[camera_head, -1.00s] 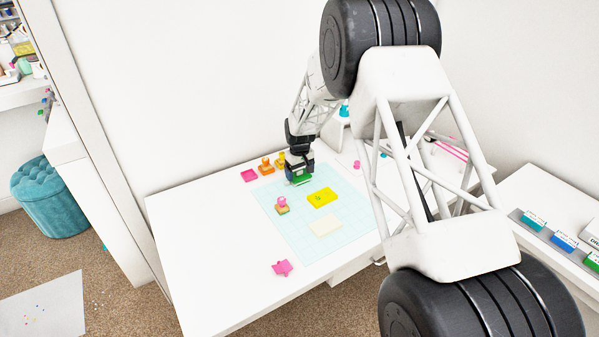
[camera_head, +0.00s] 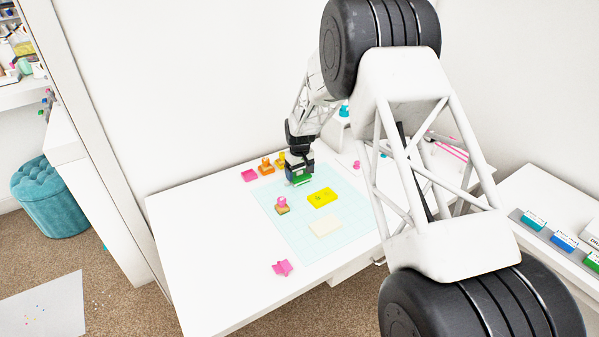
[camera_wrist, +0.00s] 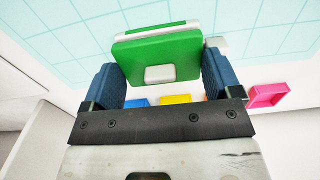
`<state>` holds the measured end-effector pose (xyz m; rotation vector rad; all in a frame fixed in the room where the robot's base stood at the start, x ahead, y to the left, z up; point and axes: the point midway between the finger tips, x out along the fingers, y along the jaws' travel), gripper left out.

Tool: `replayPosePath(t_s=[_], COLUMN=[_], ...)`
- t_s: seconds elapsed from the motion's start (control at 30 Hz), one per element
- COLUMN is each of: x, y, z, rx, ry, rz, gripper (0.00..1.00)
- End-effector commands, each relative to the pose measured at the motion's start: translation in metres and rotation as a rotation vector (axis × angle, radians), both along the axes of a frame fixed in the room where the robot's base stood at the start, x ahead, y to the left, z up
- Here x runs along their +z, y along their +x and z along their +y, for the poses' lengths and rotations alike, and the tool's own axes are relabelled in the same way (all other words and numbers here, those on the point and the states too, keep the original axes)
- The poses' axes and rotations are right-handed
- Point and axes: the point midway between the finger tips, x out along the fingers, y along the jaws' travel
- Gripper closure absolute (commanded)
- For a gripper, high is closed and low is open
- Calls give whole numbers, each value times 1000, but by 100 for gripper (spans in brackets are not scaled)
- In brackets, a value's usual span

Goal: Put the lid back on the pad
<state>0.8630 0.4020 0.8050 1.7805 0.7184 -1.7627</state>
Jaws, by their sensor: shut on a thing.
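My gripper (camera_head: 299,174) is at the far edge of the light-blue grid mat, low over the table. In the wrist view its two blue fingers (camera_wrist: 160,80) are shut on a green lid (camera_wrist: 160,50), one at each side. A small pale block shows on the lid's near side. A white edge with a green strip, seemingly the pad (camera_wrist: 165,29), shows just beyond and under the lid. I cannot tell whether lid and pad touch. In the head view the green lid (camera_head: 302,182) shows below the gripper.
On the mat (camera_head: 285,228) are a yellow pad-like block (camera_head: 322,197), a pink-handled stamp (camera_head: 282,205) and a cream block (camera_head: 325,227). A pink tray (camera_head: 249,175) and orange stamp (camera_head: 266,166) stand left of the gripper. A pink piece (camera_head: 282,267) lies near the front edge.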

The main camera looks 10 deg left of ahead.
Motion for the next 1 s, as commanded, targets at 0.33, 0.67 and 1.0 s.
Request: replayPosePath(t_s=[0.33, 0.67, 1.0], x=[-20, -20, -20], y=[-9, -9, -10], z=[-5, -4, -3], rx=[1, 1, 2], ry=[-12, -12, -12], rz=[23, 24, 24], gripper=[38, 0, 3])
